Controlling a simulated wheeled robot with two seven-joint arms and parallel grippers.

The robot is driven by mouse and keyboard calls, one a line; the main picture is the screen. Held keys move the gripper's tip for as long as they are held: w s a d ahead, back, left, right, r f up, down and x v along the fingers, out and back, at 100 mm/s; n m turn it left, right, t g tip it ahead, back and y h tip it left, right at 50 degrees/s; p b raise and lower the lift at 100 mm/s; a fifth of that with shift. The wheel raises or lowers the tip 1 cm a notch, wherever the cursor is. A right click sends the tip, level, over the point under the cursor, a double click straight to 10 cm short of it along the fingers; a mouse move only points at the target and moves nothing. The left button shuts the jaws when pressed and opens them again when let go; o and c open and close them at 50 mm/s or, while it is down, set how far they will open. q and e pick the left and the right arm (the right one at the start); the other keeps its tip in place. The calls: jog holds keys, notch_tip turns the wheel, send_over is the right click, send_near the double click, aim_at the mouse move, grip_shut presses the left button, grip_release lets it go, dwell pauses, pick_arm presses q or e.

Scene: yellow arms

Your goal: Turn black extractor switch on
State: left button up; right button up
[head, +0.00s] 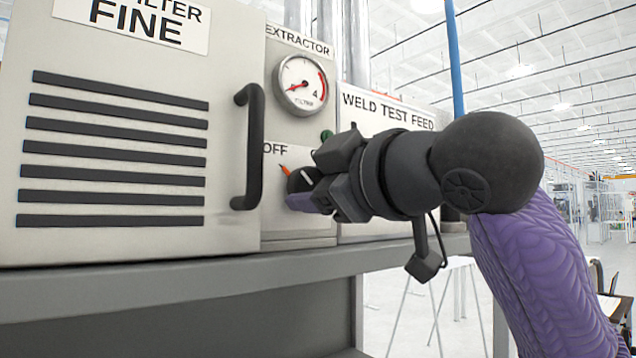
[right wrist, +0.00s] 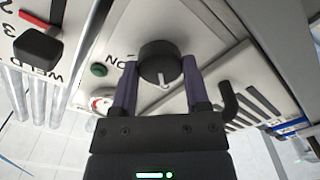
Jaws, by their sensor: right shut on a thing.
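The black extractor switch (head: 297,181) is a round knob on the panel below the EXTRACTOR gauge (head: 303,86), beside an OFF label (head: 275,149). An orange mark shows at its upper left in the head view. In the right wrist view the knob (right wrist: 158,60) has a pale pointer line, and an ON label (right wrist: 124,60) lies to its left. My right gripper (head: 305,192) is shut on the knob, with one purple finger on each side of it (right wrist: 159,72). The gripper hides much of the knob in the head view. My left gripper is not in view.
A black vertical handle (head: 249,147) stands out from the filter cabinet (head: 115,130) left of the knob. A green button (head: 326,135) is above it. The WELD TEST FEED box (head: 388,114) is to the right, with another black knob (right wrist: 38,45). A grey ledge (head: 200,285) runs below.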

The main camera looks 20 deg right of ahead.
jog(key=shift+c, duration=1.1)
jog(key=shift+m, duration=0.3)
jog(key=m, duration=0.3)
jog(key=shift+b, duration=0.3)
jog(key=m, duration=0.4)
jog(key=shift+m+b, duration=0.3)
jog(key=shift+b, duration=0.1)
jog(key=m+b, duration=0.1)
jog(key=m, duration=0.4)
jog(key=m+b, duration=0.1)
jog(key=m, duration=0.3)
jog(key=shift+b, duration=0.3)
jog(key=shift+m, duration=0.5)
